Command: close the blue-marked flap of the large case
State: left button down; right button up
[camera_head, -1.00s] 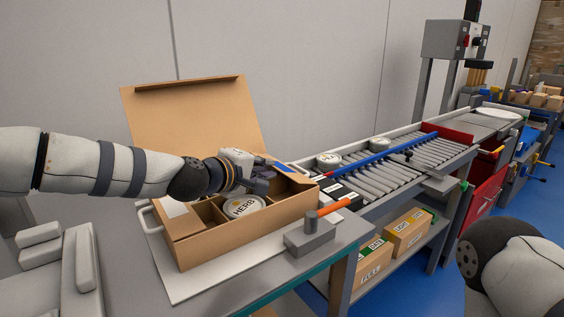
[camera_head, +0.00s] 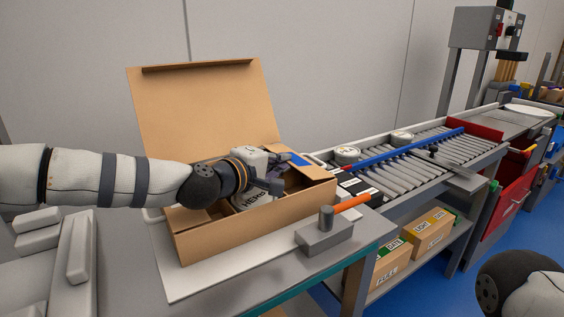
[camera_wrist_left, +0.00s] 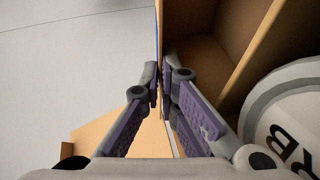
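The large case (camera_head: 240,235) is a tan cardboard box with its big back lid (camera_head: 205,105) standing open. The blue-marked flap (camera_head: 299,158) shows at its right end, raised, with a blue patch. My left gripper (camera_head: 284,164) is over the right part of the case, just beside this flap. A white tub marked HERB (camera_head: 252,201) sits inside, partly hidden by the gripper. My right gripper is out of view.
A grey block with an orange-handled tool (camera_head: 325,236) stands at the case's front right. A roller conveyor (camera_head: 420,160) with a blue bar (camera_head: 405,148) runs off to the right. Labelled boxes (camera_head: 392,268) stand on the shelf below.

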pick_arm(q)
jog(key=shift+r, duration=0.1)
jog(key=c, duration=2.1)
grip_release()
jog(key=shift+c, duration=0.2)
jog(key=v, duration=1.2)
jog(key=shift+d, duration=0.1)
